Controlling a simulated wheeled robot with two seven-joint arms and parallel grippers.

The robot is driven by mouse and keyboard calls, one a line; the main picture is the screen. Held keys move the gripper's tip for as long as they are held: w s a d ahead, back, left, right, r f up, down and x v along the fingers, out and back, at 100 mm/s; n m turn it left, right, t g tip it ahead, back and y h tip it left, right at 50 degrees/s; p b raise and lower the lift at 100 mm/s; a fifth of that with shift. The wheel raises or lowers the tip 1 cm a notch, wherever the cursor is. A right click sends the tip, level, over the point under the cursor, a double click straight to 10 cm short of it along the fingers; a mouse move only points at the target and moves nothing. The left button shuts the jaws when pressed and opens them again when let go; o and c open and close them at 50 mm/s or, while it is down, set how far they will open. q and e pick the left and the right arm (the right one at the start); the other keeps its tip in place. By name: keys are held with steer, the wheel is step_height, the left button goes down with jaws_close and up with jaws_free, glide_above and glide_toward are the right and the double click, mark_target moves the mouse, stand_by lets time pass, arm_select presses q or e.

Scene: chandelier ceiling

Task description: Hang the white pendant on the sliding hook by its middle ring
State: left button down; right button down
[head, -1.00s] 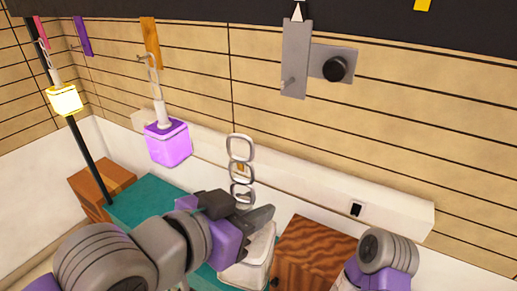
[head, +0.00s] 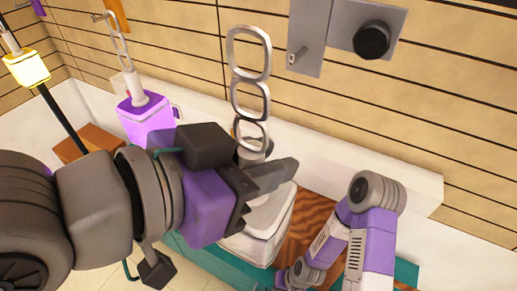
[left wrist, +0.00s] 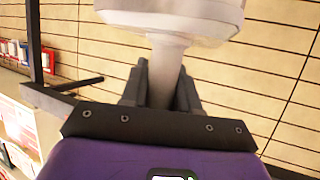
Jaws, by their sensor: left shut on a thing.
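The white pendant (head: 262,232) hangs body-down below a chain of three upright grey rings. Its middle ring (head: 235,100) sits between a larger top ring (head: 232,52) and a lower ring. My left gripper (head: 257,180) is shut on the pendant's stem, between body and rings. The left wrist view shows the stem (left wrist: 161,85) between the fingers and the white body (left wrist: 180,18) beyond. The sliding hook (head: 296,58) is a small peg on a grey plate (head: 316,30) on the wall. In the head view it is right of the rings, nearer the top ring's height; no ring touches it.
A black knob (head: 372,39) sits right of the hook plate. A purple pendant (head: 145,118) and a lit yellow one (head: 27,68) hang at left. My right arm (head: 365,235) is at lower right. A white ledge (head: 400,180) runs along the wall.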

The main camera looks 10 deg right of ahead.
arm_select(q)
steer(key=shift+w+d+r, duration=0.1)
steer(key=shift+w+d, duration=0.2)
steer(key=shift+d, duration=0.1)
steer(key=shift+w+d, duration=0.3)
steer(key=shift+w, duration=0.35)
steer(key=w+d, duration=0.1)
steer(key=w+p, duration=0.1)
steer(key=shift+w+d, duration=0.35)
steer(key=shift+d, duration=0.05)
steer(key=shift+w+d, duration=0.2)
steer(key=shift+w, duration=0.15)
steer(key=shift+w+d, duration=0.7)
steer(key=shift+w, duration=0.4)
